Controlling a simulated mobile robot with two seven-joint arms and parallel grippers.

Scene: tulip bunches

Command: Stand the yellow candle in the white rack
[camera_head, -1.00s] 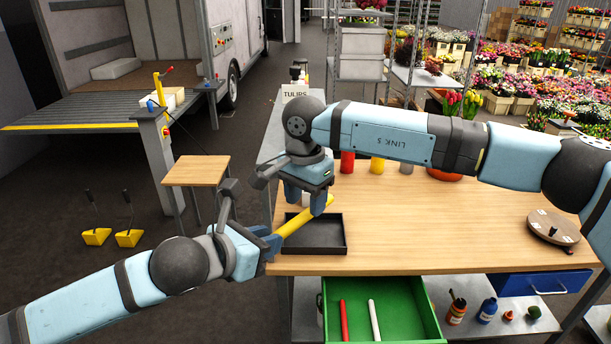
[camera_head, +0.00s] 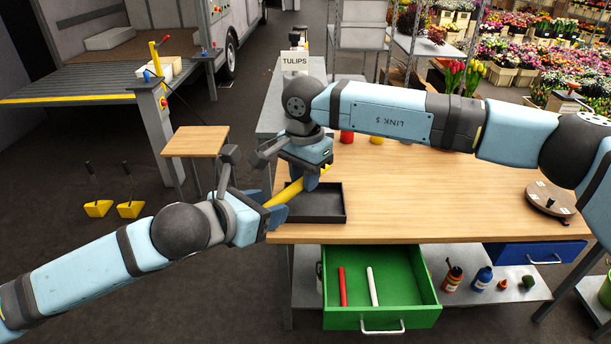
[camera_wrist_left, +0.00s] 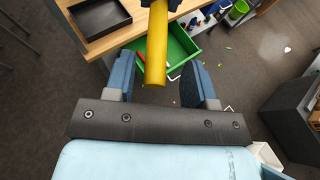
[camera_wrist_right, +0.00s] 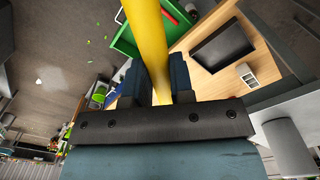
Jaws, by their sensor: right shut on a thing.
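The yellow candle (camera_head: 287,195) is tilted above the left end of the workbench, near the black tray (camera_head: 338,217). My right gripper (camera_head: 305,176) is shut on it from above. My left gripper (camera_head: 269,204) is at the candle's lower left end. In the left wrist view the candle (camera_wrist_left: 157,45) passes between the wide-open left fingers, with gaps on both sides. The right wrist view shows the candle (camera_wrist_right: 150,45) between the right fingers. A small white holder with dark slots (camera_wrist_right: 247,75), probably the white rack, stands beside the tray there. It is hidden in the head view.
An open green drawer (camera_head: 416,297) below the bench front holds a red and a white candle. Cups and a tulip pot stand at the back. The middle of the bench top (camera_head: 430,200) is clear.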

